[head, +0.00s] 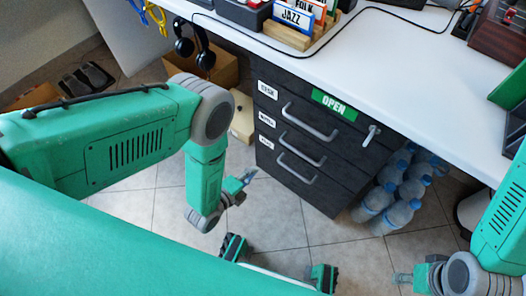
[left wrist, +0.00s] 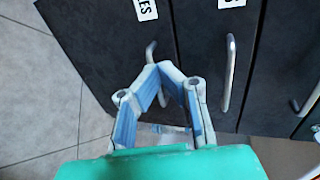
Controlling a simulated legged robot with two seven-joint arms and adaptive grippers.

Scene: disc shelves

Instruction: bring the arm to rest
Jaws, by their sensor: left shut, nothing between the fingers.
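My left gripper (head: 249,175) hangs low in front of the dark drawer cabinet (head: 262,155), at its left side in the head view. In the left wrist view its blue-padded fingers (left wrist: 161,70) meet at the tips, shut and empty. The dark drawer fronts (left wrist: 195,45) with metal handles (left wrist: 228,75) lie beyond the fingers; I see no contact with them. My right gripper (head: 402,278) is at the lower right of the head view, small and partly hidden by its own wrist, so its opening cannot be told.
The white desk top (head: 430,75) runs above the cabinet, with a wooden rack (head: 288,36) of labelled dividers. Several water bottles (head: 400,212) stand on the floor right of the cabinet. Black headphones (head: 194,45) hang near a cardboard box (head: 225,70).

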